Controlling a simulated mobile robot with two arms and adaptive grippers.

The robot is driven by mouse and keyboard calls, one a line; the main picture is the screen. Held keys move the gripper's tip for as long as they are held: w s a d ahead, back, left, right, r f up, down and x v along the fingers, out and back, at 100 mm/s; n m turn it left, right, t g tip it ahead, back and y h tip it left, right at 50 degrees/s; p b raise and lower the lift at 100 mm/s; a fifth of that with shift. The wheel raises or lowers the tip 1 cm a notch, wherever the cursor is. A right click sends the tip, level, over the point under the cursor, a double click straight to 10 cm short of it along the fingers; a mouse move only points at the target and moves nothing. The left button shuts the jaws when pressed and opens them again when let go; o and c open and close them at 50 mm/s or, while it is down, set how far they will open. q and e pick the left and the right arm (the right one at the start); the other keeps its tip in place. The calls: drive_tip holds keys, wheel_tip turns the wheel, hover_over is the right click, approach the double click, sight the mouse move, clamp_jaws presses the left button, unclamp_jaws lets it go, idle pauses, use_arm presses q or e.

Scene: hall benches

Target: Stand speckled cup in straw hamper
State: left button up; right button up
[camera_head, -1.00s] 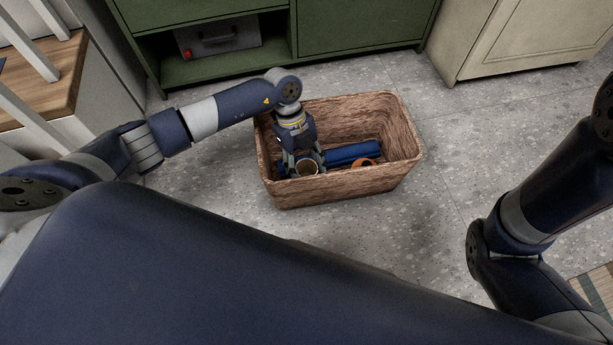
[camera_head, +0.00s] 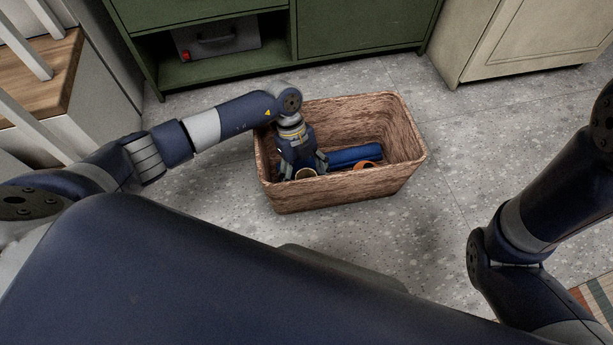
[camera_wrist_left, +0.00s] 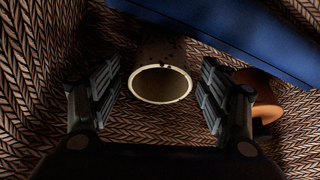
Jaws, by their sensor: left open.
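The straw hamper (camera_head: 340,190) is a brown woven box on the floor, open at the top. The speckled cup (camera_head: 306,174) is inside it at the left; it also shows in the left wrist view (camera_wrist_left: 160,84) with its round pale rim facing the camera. My left gripper (camera_head: 304,168) reaches down into the hamper. In the left wrist view my left gripper (camera_wrist_left: 162,95) is open, one finger on each side of the cup, with gaps between. The cup's base is in shadow, so its contact with the hamper floor is hard to see. My right gripper is out of view.
A blue item (camera_head: 352,156) and an orange item (camera_head: 366,164) lie in the hamper right of the cup. A green cabinet (camera_head: 360,25) holding a grey box (camera_head: 218,38) stands behind. A cream cabinet (camera_head: 520,45) is at the back right. Grey floor surrounds the hamper.

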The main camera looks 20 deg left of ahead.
use_arm(q)
drive_tip(key=shift+r, duration=0.1)
drive_tip(key=p+v, duration=0.5)
drive_tip(key=v, duration=0.2)
drive_tip(key=shift+s, duration=0.1)
drive_tip(key=shift+r, duration=0.2)
drive_tip(key=shift+a, duration=0.1)
